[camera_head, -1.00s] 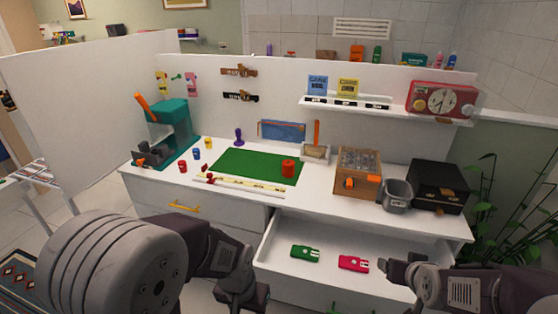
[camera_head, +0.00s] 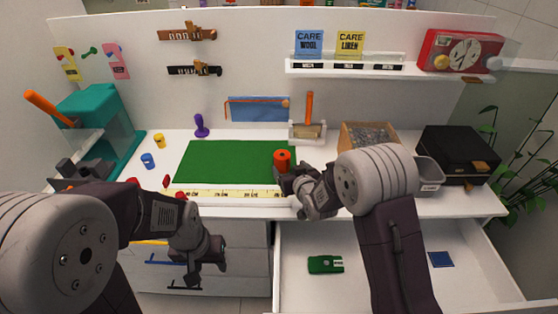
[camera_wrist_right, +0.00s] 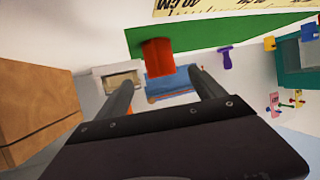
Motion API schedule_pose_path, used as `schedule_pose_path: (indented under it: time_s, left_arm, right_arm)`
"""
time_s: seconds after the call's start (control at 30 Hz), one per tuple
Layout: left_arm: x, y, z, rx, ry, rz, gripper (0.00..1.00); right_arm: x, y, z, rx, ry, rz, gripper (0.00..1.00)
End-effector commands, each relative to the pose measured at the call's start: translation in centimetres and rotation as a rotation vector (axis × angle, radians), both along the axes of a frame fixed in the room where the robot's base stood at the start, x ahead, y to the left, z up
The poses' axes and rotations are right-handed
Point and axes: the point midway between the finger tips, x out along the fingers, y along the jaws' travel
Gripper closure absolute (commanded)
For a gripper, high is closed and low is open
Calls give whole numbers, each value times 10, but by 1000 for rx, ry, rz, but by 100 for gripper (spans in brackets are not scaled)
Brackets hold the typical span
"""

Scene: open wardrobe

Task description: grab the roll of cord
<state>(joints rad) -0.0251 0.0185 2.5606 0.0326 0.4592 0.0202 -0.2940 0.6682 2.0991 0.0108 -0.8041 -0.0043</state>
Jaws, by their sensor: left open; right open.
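The roll of cord (camera_head: 282,157) is a small orange-red cylinder standing upright at the right end of the green mat (camera_head: 225,162). It also shows in the right wrist view (camera_wrist_right: 158,57), lined up between the fingertips and just beyond them. My right gripper (camera_head: 285,178) is open and empty, close in front of the roll, with the fingers pointing at it. Contact is not visible. My left gripper (camera_head: 212,262) is open and empty, low in front of the closed drawers, well away from the roll.
A yellow ruler (camera_head: 225,194) lies along the mat's front edge. A wooden box (camera_head: 362,136) stands right of the roll, with a grey bin (camera_head: 430,174) and black box (camera_head: 462,153) beyond. The open drawer (camera_head: 300,290) below holds a green item (camera_head: 325,264) and a blue one (camera_head: 441,259).

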Motion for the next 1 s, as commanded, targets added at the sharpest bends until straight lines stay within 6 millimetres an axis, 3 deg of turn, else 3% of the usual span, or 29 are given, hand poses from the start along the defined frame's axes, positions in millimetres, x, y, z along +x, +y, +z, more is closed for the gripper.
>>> schedule_pose_path:
  time_s: [0.2,0.43,0.67,0.93,0.97,1.0]
  left_arm:
    - [0,0,4,0,0,0,52]
    - [0,0,5,0,0,0,52]
    - [0,0,8,0,0,0,52]
    - [0,0,8,0,0,0,52]
    - [0,0,8,0,0,0,52]
    - [0,0,8,0,0,0,52]
  right_arm:
    - [29,8,-12,0,0,-1,21]
    - [41,11,-16,0,0,-1,21]
    - [74,21,-30,0,-1,-2,21]
    - [79,22,-33,0,1,-2,21]
    - [79,22,-33,0,1,-2,24]
    - [79,22,-33,0,1,-2,35]
